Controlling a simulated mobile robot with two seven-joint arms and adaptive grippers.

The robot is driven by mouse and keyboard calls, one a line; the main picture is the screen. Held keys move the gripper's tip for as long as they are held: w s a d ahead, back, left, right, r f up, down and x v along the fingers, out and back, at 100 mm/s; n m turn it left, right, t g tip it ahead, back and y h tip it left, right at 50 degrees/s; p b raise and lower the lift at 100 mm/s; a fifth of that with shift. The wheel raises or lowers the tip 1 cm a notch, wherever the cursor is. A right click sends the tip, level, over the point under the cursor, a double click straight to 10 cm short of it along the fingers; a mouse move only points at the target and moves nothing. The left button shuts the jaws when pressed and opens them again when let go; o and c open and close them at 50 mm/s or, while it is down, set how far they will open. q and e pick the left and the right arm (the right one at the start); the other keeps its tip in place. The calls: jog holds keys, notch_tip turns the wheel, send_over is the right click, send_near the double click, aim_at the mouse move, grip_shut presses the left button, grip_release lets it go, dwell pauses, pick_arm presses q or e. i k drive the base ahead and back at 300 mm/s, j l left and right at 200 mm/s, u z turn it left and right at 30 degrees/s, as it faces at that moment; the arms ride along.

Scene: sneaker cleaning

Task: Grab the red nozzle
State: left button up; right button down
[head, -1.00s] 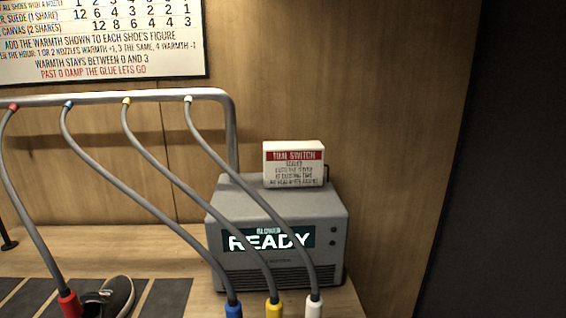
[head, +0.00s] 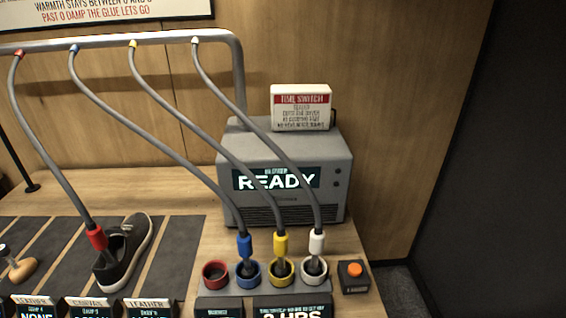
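The red nozzle (head: 97,238) hangs at the end of a grey hose from the metal rail (head: 120,40). Its tip points down into the opening of a dark sneaker (head: 127,252) with a white sole, on the striped mat at the left. A red-rimmed holder (head: 215,273) at the front is empty. The blue nozzle (head: 245,246), yellow nozzle (head: 281,243) and white nozzle (head: 317,241) sit in holders of matching colour beside it. Neither of my grippers shows in the head view.
A grey blower box (head: 285,210) reading READY stands behind the holders, with a white time switch (head: 301,108) on top. An orange button (head: 354,270) is right of the holders. Small signs (head: 92,305) line the front. A wooden-handled tool (head: 20,268) lies at far left.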

aim_at(94, 232)
jog(key=u, duration=1.4)
